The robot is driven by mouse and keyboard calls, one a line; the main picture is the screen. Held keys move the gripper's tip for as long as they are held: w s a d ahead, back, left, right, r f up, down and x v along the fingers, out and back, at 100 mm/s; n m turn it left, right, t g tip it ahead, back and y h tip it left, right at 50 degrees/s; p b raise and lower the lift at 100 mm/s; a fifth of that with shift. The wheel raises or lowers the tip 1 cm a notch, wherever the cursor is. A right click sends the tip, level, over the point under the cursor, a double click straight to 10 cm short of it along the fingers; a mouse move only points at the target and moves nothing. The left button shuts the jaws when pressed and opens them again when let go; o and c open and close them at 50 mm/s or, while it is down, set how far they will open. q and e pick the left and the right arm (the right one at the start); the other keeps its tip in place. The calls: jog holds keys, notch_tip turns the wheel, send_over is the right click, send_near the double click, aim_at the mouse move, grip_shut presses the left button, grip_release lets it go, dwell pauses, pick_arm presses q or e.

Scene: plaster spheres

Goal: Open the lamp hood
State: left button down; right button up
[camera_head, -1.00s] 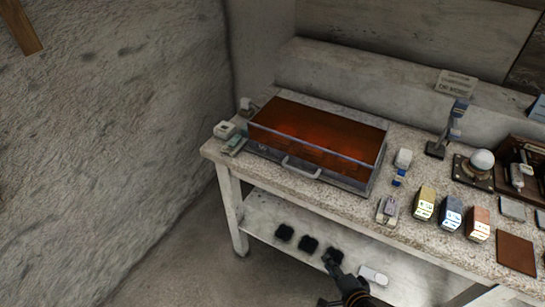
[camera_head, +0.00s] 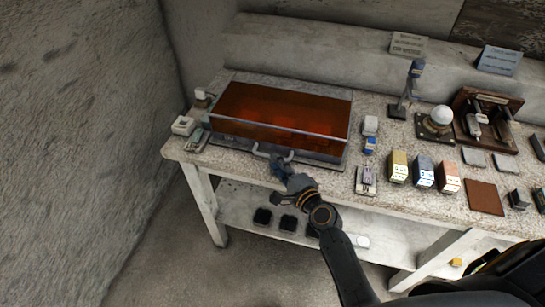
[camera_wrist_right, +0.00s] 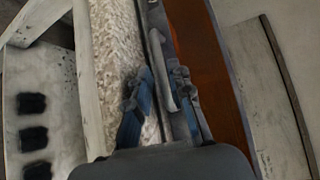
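The lamp hood (camera_head: 285,108) is a box with a translucent orange-brown top and a grey metal frame, sitting closed on the speckled bench. Its pale bar handle (camera_head: 262,151) is on the front side. My right gripper (camera_head: 280,164) is at the handle and hides part of it. In the right wrist view, the gripper's two blue-grey fingers (camera_wrist_right: 163,100) stand apart, with the handle (camera_wrist_right: 186,88) between them, nearer the right finger. The hood's orange panel (camera_wrist_right: 200,50) shows beside them. I cannot tell whether a finger touches the handle. My left gripper is not in view.
Small devices (camera_head: 183,126) stand at the left. A lower shelf (camera_head: 240,202) holds dark pads.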

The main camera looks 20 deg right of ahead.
jog(key=shift+x, duration=0.75)
jog(key=shift+w+a+f, duration=0.1)
jog(key=shift+w, duration=0.65)
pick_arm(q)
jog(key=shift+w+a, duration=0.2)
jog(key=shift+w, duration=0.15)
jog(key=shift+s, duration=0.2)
pick_arm(e)
jog(key=shift+c, duration=0.2)
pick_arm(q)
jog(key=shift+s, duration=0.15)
pick_arm(e)
grip_shut()
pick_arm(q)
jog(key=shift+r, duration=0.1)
